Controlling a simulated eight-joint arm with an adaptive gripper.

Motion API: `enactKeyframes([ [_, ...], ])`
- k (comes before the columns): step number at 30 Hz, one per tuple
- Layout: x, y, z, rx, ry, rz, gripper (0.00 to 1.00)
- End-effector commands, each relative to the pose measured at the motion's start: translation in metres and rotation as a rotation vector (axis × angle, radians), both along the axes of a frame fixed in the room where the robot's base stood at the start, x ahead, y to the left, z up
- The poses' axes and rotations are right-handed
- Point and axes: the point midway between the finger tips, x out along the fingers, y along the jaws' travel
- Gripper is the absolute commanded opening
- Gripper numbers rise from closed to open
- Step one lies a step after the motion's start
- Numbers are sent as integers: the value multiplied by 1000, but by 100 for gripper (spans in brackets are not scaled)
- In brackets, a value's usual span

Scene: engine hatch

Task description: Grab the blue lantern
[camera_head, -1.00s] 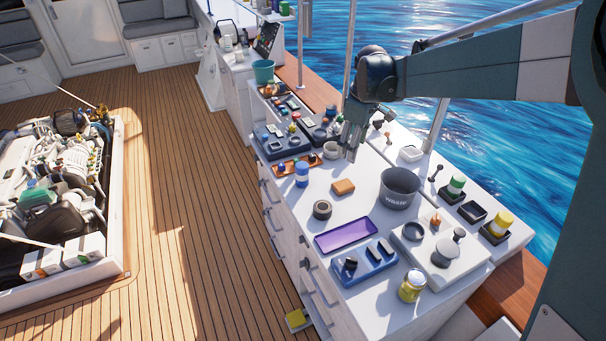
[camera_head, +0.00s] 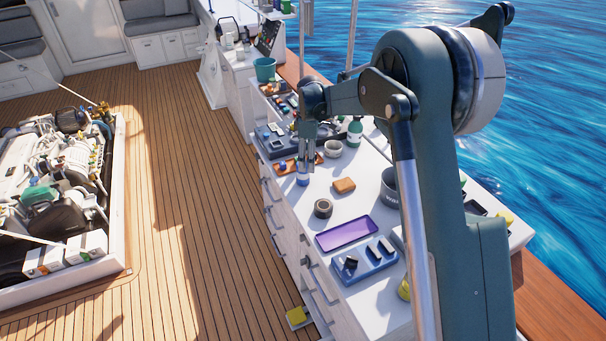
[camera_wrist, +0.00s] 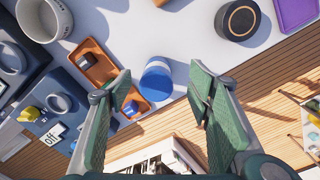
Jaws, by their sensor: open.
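A small blue cylinder with a white band and pale top, which I take for the blue lantern (camera_head: 303,180), stands on the white counter near its left edge. It also shows in the wrist view as the blue lantern (camera_wrist: 157,82), in the gap between my fingertips. My gripper (camera_head: 304,164) is over it, pointing down and partly covering it in the head view. In the wrist view my gripper (camera_wrist: 160,82) is open, with green finger pads on either side and space around the lantern. I see no contact.
An orange tray (camera_wrist: 92,62) with small items lies close beside the lantern. A grey-white cup (camera_head: 333,149), a green bottle (camera_head: 355,132), an orange block (camera_head: 344,185) and a dark ring (camera_head: 323,208) stand nearby. A purple tray (camera_head: 347,234) lies nearer. The counter's drawer side drops to the wooden deck.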

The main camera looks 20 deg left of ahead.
Motion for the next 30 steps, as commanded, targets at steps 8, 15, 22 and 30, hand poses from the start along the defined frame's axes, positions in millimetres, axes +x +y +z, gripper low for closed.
enactKeyframes([
  [8,1,20,-21,-9,14,51,51],
  [15,1,22,-23,-11,16,56,51],
  [22,1,21,-25,-11,16,56,51],
  [30,1,22,-44,-11,16,55,51],
])
